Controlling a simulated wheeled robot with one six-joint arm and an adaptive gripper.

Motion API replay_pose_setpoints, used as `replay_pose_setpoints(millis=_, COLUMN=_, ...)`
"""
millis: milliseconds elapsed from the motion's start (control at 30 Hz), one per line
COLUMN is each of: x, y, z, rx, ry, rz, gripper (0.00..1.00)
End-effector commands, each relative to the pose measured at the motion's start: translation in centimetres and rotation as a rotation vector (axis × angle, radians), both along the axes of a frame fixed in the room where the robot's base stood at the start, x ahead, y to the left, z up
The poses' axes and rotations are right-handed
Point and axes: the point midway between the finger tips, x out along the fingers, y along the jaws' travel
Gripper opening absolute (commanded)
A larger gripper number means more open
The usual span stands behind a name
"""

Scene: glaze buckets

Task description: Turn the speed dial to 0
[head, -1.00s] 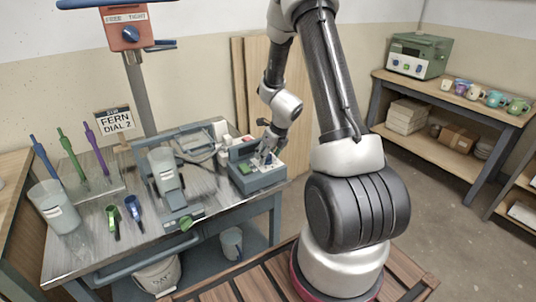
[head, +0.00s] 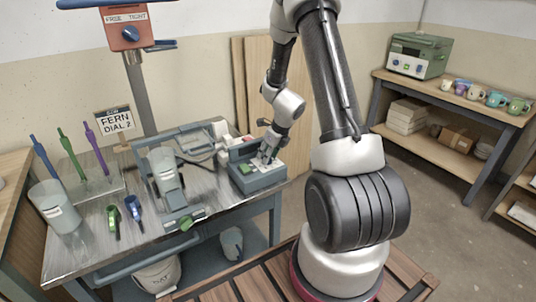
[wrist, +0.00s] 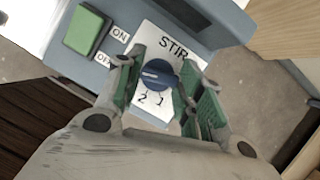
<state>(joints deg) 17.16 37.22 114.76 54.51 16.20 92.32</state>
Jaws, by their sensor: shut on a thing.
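The speed dial (wrist: 157,76) is a round blue knob on a white plate marked STIR (wrist: 172,42), on the grey control box (head: 262,182). The figures 1 and 2 show below the knob in the wrist view; other marks are hidden by my fingers. A pale line on the knob points roughly left, but I cannot read which figure it meets. My gripper (wrist: 160,80) has a green-padded finger on each side of the knob and is shut on it. In the head view my gripper (head: 267,157) is over the box and mostly hides the dial.
A green ON/OFF switch (wrist: 87,31) sits beside the plate.

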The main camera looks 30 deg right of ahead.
Motion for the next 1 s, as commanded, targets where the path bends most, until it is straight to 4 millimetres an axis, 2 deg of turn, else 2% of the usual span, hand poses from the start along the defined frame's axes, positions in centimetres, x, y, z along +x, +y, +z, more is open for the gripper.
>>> replay_pose_setpoints(millis=1000, x=0.42, y=-0.41, z=-0.02, rx=0.0, ry=0.0, rz=0.942, gripper=0.13)
